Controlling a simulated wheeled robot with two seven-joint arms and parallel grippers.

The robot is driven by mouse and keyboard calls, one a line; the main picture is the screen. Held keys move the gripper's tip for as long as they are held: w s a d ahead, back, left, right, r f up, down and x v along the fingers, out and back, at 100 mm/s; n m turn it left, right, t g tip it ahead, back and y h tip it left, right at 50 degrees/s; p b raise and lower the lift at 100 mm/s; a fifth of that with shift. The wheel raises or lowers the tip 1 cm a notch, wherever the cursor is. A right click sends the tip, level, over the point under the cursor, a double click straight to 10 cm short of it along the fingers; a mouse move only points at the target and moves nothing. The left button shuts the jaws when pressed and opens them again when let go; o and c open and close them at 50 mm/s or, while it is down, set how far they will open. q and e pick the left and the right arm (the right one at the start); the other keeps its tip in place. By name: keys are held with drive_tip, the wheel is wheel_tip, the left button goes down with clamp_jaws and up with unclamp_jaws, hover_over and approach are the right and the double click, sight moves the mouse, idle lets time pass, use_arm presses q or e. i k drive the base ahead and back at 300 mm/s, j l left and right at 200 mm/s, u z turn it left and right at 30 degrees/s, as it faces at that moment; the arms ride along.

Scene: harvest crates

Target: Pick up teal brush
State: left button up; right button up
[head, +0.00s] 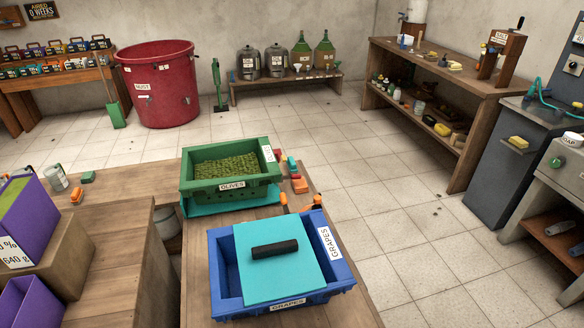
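No thing in the head view is clearly a teal brush. A small teal-green block (291,164) lies on the wooden table just right of the green olives crate (232,198), beside small red and orange pieces; it is too small to tell whether it is a brush. Another small green block (88,177) lies on the left table. A flat teal panel with a black bar handle (296,268) rests on the blue grapes crate (229,306). Neither of my grippers shows in this view.
A teal sheet (190,207) lies under the olives crate. Orange-handled pieces (285,202) lie between the crates. Purple boxes (30,220) and a can (56,177) stand at left. A red tub (158,85) and shelves stand behind. The tiled floor to the right is clear.

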sight(291, 163)
drive_tip(key=l+u, duration=0.15)
drive_tip(key=l, duration=0.55)
drive_tip(key=l+u, duration=0.15)
drive_tip(key=l, duration=0.55)
drive_tip(key=k+l+u, duration=0.15)
drive_tip(key=l, duration=0.55)
drive_tip(key=i+l+u, duration=0.2)
drive_tip(key=l+u, duration=0.15)
drive_tip(key=l, duration=0.4)
drive_tip(key=i+l+u, duration=0.15)
drive_tip(key=l+u, duration=0.15)
drive_tip(key=l, duration=0.5)
drive_tip(key=l+u, duration=0.35)
drive_tip(key=l, duration=0.5)
drive_tip(key=i+l+u, duration=0.2)
drive_tip(key=i+l, duration=0.15)
drive_tip(key=l, duration=0.3)
drive_tip(key=i+l, duration=0.2)
drive_tip(key=l, duration=0.15)
drive_tip(key=i+l+u, duration=0.15)
drive_tip(key=l, duration=0.15)
drive_tip(key=i+l+u, duration=0.1)
drive_tip(key=l, duration=0.25)
drive_tip(key=i+l+u, duration=0.1)
drive_tip(key=l, duration=0.3)
drive_tip(key=i, duration=0.1)
